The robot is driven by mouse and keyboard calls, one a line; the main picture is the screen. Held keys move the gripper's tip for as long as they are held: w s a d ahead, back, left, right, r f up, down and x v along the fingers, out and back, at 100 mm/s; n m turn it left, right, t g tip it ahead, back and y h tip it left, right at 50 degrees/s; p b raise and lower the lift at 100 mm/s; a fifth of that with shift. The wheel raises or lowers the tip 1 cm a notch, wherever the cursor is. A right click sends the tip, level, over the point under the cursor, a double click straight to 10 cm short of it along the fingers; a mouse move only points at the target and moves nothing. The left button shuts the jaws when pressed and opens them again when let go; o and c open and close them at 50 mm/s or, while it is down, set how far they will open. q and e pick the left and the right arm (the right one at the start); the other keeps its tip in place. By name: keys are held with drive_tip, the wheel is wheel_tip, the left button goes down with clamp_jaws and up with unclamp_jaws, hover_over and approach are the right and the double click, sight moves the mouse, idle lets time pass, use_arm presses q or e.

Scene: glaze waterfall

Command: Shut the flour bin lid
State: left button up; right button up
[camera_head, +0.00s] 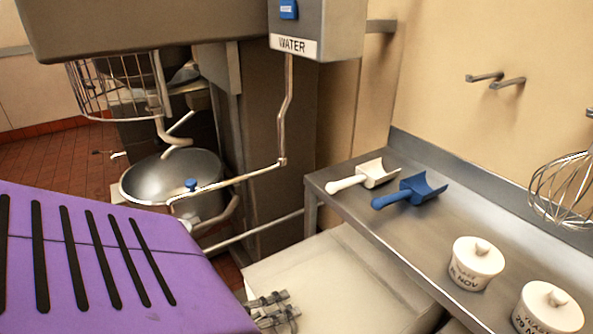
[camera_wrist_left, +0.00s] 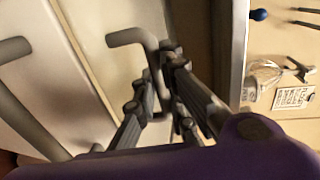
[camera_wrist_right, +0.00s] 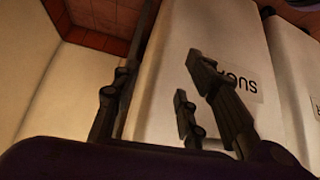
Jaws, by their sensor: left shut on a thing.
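A pale bin lid (camera_head: 335,280) shows in the head view, low beside the steel shelf; no label on it is visible and I cannot tell its tilt. My left gripper (camera_head: 275,312) is over its near left part. In the left wrist view the left fingers (camera_wrist_left: 165,78) close around a grey bar handle (camera_wrist_left: 127,37) on a pale panel (camera_wrist_left: 100,75). My right gripper (camera_wrist_right: 158,95) is out of the head view. In its wrist view the fingers are apart with nothing between them, in front of a pale bin (camera_wrist_right: 185,35) with a partly hidden label.
The steel shelf (camera_head: 410,230) holds a white scoop (camera_head: 365,177), a blue scoop (camera_head: 412,192) and lidded white pots (camera_head: 475,265). A mixer bowl (camera_head: 172,180) and a water pipe (camera_head: 288,110) stand behind. Another pale bin (camera_wrist_right: 292,60) is beside the labelled one.

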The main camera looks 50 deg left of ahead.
use_arm(q)
drive_tip(key=shift+s, duration=0.15)
drive_tip(key=o, duration=0.5)
drive_tip(key=shift+c, duration=0.2)
drive_tip(key=v, duration=1.2)
drive_tip(key=shift+s, duration=0.15)
